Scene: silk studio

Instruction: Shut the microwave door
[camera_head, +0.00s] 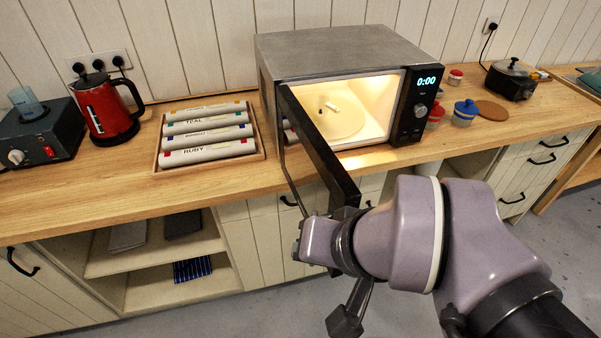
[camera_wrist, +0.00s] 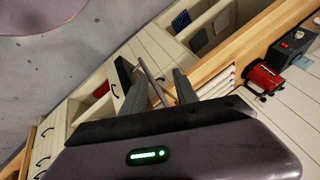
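The microwave (camera_head: 340,48) stands on the counter with its lit cavity showing. Its dark door (camera_head: 322,150) is swung wide open and juts out over the counter's front edge. A thin metal handle (camera_head: 285,160) runs along the door's outer, left side. My gripper is low in front of the counter, by the door's free end, and the wrist hides much of it in the head view. In the wrist view, the fingers of my gripper (camera_wrist: 150,70) are apart. A thin grey bar, perhaps the handle, shows between them; I cannot tell whether they touch it.
A tray (camera_head: 158,165) of labelled rolls and a red kettle (camera_head: 104,108) stand left of the microwave. Blue-lidded and red jars (camera_head: 465,113), a cork mat (camera_head: 492,111) and a black pot (camera_head: 511,80) stand to its right. The cavity holds a turntable (camera_head: 335,120) with a small white item.

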